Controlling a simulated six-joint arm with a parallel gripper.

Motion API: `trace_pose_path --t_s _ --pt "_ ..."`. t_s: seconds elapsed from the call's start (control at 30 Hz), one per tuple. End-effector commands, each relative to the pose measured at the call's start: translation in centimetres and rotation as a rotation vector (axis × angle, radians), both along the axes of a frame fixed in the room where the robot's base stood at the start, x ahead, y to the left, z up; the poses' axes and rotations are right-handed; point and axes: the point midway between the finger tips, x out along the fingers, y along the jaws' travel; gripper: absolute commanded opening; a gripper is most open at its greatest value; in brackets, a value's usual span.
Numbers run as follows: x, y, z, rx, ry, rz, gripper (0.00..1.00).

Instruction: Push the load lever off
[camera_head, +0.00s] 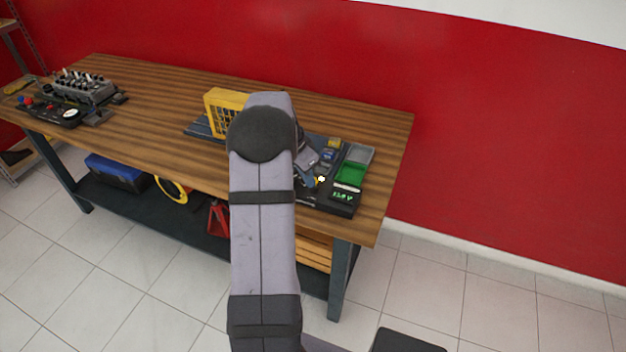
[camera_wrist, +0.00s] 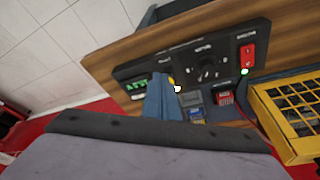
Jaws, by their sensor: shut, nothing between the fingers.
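The control panel (camera_wrist: 215,62) of the engine trainer shows in the wrist view, with a green display (camera_wrist: 137,88), a dark dial and a red switch (camera_wrist: 248,54). A small white knob on a yellow stem (camera_wrist: 177,88), which looks like the load lever, stands at the panel's near edge. It also shows in the head view (camera_head: 321,179). My gripper (camera_wrist: 160,78) is shut and empty, its blue-grey fingers close beside the knob on its left. I cannot tell whether they touch. In the head view my gripper (camera_head: 311,182) is partly hidden by my arm.
A yellow caged unit (camera_wrist: 290,110) stands right of the panel in the wrist view. Green and grey trays (camera_head: 351,172) lie at the bench's right end. Another trainer (camera_head: 80,87) sits far left on the wooden bench (camera_head: 160,105). A red wall is behind.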

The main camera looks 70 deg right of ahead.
Motion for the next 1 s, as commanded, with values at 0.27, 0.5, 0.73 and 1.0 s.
trace_pose_path --t_s 0.27,0.5,0.73,1.0 --pt "0.0 0.0 0.0 0.0 0.0 0.0 0.0" --pt "0.0 0.0 0.0 0.0 0.0 0.0 0.0" --pt "0.0 0.0 -0.5 0.0 0.0 0.0 0.0" --pt "0.0 0.0 -1.8 0.0 0.001 0.0 0.0"
